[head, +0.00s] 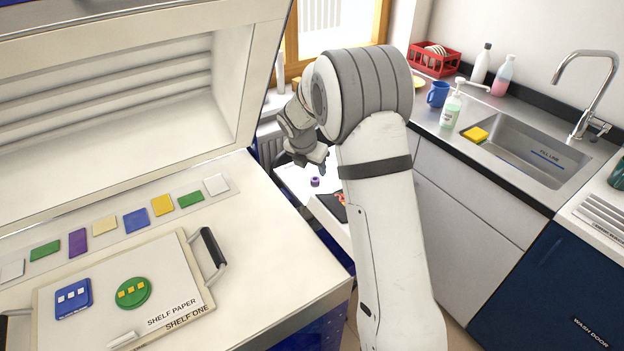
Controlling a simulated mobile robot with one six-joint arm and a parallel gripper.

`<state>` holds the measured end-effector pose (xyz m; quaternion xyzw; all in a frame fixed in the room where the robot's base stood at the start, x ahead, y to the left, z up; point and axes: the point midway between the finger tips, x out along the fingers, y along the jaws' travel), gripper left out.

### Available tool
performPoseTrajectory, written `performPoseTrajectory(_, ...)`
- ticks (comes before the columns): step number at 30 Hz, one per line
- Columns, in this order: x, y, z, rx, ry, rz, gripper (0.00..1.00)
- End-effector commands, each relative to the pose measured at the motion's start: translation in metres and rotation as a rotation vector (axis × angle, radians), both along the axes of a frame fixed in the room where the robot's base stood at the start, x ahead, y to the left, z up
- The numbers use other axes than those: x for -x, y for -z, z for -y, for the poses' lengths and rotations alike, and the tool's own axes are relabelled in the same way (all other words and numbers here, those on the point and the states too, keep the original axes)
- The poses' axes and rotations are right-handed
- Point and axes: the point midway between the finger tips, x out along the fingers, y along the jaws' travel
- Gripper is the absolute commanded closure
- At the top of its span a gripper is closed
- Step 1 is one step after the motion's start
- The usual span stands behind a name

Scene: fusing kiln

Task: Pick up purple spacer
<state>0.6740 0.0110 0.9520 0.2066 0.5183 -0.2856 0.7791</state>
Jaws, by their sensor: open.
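A small purple spacer (315,182) sits on a white surface beyond the kiln's right side. It looks like a short ring or cylinder. My gripper (322,166) is just above it in the picture, open and pointing down, with nothing seen between its fingers. The two look apart, but the exact gap cannot be told from this view. My arm hides part of the white surface to the right.
A dark item with red and orange pieces (334,204) lies close to the spacer. The open kiln (283,262) stands left, with a shelf board (190,290) bearing glass pieces and a black handle (213,247). The sink counter (425,125) is at right.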

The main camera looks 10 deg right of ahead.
Motion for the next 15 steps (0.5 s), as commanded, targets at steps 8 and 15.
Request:
performPoseTrajectory(8, -0.015, 0.028, 0.002, 0.026, -0.068, -0.016, 0.49)
performPoseTrajectory(15, -0.028, 0.051, 0.007, 0.025, -0.065, -0.017, 0.49)
